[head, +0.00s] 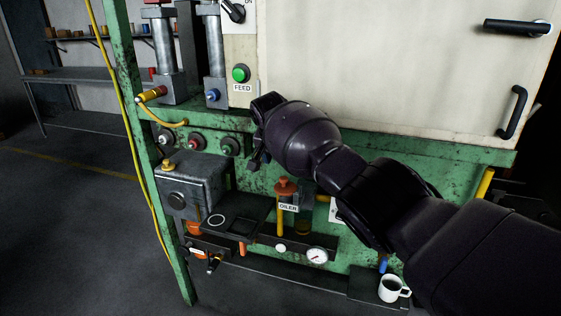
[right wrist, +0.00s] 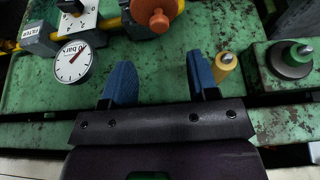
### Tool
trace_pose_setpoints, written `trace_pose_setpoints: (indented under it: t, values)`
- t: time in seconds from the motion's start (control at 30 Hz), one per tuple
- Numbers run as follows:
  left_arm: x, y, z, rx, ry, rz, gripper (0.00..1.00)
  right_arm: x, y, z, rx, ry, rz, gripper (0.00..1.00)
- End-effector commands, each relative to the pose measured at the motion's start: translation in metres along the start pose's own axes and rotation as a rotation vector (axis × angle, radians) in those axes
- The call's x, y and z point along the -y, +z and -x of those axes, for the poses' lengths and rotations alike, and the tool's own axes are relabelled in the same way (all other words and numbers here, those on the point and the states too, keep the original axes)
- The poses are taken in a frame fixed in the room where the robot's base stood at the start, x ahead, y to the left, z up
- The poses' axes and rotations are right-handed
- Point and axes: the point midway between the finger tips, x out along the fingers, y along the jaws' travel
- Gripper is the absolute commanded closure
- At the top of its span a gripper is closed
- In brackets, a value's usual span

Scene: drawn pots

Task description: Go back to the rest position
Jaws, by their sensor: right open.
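My right gripper (head: 259,150) reaches in from the right in the head view, close in front of the green machine frame (head: 400,145) just below the FEED button. In the right wrist view its two blue-padded fingers (right wrist: 162,80) are spread apart with nothing between them. Green painted metal shows behind the gap. In the head view the fingers are small and dark, partly hidden by my wrist. I cannot tell whether they touch the frame. My left gripper is not in view.
A green FEED button (head: 241,73) and a row of knobs (head: 197,143) are near the gripper. Below are the OILER (head: 286,190), a pressure gauge (head: 317,255) and a white mug (head: 392,289). A pale cabinet door (head: 390,65) stands above my arm. Open floor (head: 70,220) lies left.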

Motion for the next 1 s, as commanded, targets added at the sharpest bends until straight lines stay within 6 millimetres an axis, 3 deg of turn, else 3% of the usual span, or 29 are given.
trace_pose_setpoints:
  t: [0.2, 0.6, 0.77, 1.0]
  values:
    - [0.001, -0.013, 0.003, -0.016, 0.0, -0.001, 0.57, -0.001, 0.0, 0.013, 0.0, 0.002, 0.0, 0.46]
    - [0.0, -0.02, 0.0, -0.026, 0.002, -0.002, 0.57, -0.002, 0.003, 0.009, 0.005, 0.0, 0.003, 0.46]
    - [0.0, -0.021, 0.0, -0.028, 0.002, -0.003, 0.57, -0.01, 0.019, -0.018, 0.03, -0.024, 0.031, 0.46]
    - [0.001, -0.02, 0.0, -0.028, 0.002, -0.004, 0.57, -0.037, 0.067, -0.076, 0.077, -0.089, 0.098, 0.46]
